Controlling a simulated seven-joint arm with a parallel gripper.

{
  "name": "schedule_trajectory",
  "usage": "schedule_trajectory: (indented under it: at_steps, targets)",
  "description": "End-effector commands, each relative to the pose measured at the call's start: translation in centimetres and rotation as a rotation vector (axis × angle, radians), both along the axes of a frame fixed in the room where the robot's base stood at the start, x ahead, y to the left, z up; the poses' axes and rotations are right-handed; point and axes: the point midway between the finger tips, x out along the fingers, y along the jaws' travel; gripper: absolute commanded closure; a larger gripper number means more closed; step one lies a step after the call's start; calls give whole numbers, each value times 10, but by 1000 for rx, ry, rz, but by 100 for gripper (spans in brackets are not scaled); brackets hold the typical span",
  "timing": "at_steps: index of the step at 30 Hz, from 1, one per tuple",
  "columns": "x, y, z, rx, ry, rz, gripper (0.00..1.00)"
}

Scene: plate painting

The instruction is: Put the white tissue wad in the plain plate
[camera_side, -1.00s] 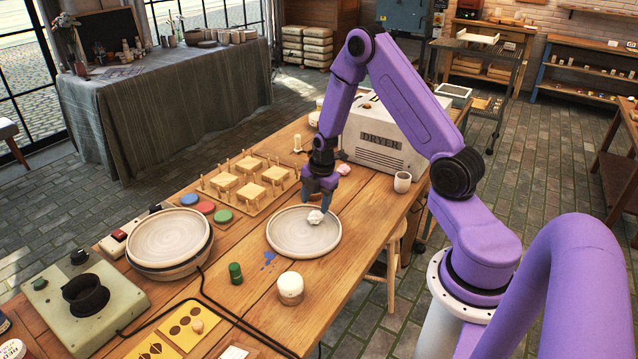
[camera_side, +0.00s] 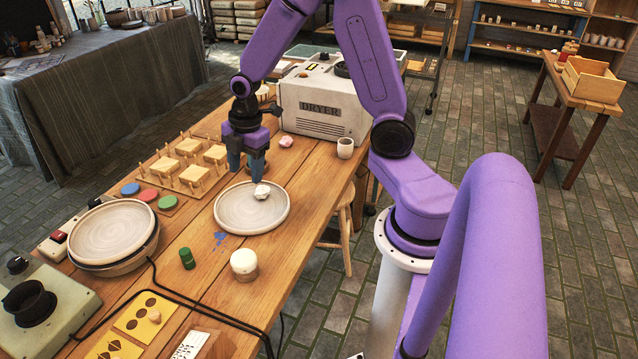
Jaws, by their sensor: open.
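The white tissue wad (camera_side: 262,192) lies in the plain plate (camera_side: 240,216), towards its back right. The plate is a round, pale grey dish flat on the wooden table. My gripper (camera_side: 246,178) is purple with dark fingertips. It is open and empty, pointing down above the plate's back edge, just behind and left of the wad. The wad looks apart from the fingers.
A pink wad (camera_side: 287,142) and a small cup (camera_side: 345,148) stand near the dryer (camera_side: 322,105). A peg board (camera_side: 190,165) is left of my gripper.

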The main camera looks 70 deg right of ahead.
Motion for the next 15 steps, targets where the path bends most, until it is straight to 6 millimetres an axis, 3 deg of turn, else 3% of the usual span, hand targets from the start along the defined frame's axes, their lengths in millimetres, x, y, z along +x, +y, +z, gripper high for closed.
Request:
schedule_trajectory:
  at_steps: [1, 6, 10, 15]
  targets:
    - [-13, 20, 10, 9, 5, -8, 42]
    - [-66, 70, 37, 27, 44, -88, 42]
    - [-112, 95, 54, 29, 70, -149, 42]
    - [-173, 108, 71, 22, 97, -234, 42]
